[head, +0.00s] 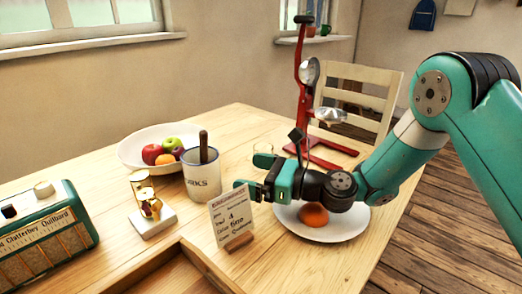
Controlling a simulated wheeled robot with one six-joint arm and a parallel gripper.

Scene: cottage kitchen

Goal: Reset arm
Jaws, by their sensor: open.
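My gripper (256,188) is open, with its fingers pointing left over the wooden table. It hangs just behind and above a small standing card (231,217) with handwriting on it. My wrist passes above a white plate (336,231) that holds an orange fruit (313,215). Nothing shows between the fingers. The wrist hides part of the plate.
A white mug (202,180) with a dark handle upright in it stands left of my gripper. A red stand (303,100) rises behind my wrist. A chair (356,90) stands beyond.

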